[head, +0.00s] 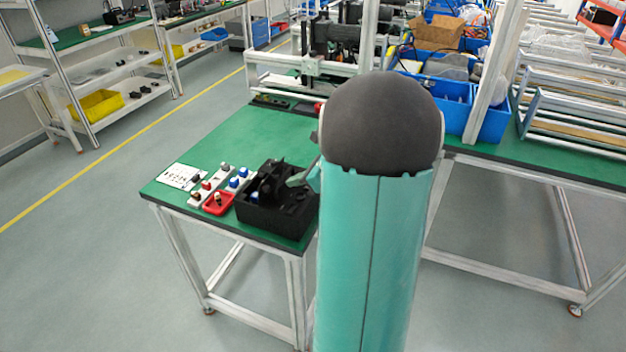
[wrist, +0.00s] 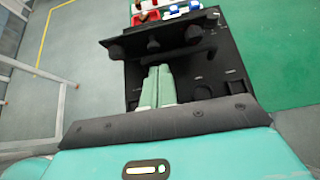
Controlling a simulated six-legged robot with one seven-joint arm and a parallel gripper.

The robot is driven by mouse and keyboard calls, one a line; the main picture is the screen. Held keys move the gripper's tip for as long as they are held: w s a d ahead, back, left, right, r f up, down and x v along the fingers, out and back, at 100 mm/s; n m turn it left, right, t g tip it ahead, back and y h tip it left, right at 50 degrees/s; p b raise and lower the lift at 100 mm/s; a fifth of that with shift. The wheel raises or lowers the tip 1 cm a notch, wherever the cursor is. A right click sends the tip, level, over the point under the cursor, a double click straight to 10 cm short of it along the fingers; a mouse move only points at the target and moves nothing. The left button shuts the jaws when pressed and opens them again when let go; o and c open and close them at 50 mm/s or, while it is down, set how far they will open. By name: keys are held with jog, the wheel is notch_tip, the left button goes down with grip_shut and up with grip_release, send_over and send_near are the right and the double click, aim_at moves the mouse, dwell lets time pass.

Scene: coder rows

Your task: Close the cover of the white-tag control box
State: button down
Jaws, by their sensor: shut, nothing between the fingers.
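A black open-topped box (head: 272,215) sits near the front corner of the green table, with dark parts standing up inside it. The wrist view shows the same box (wrist: 228,62) from above, with a dark panel bearing round knobs (wrist: 160,38) across its far side; I cannot tell whether this panel is the cover. My gripper (wrist: 158,72) has its pale green fingers together, over or in the box, with tips just short of the panel. Contact is unclear. In the head view my gripper (head: 297,180) is partly hidden by my arm. I cannot make out a white tag on the box.
Left of the box are a red tray (head: 219,203), small white boxes with coloured buttons (head: 206,189) and a white card (head: 182,176). Green tabletop (head: 235,145) is clear behind them. Blue bins (head: 440,92) stand on the table at the back right.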

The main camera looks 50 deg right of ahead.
jog(key=shift+w+a+r, duration=0.15)
jog(key=shift+w+a, duration=0.05)
jog(key=shift+w, duration=0.25)
jog(key=shift+w+a+r, duration=0.1)
jog(key=shift+w+a, duration=0.05)
jog(key=shift+w, duration=0.3)
jog(key=shift+w, duration=0.1)
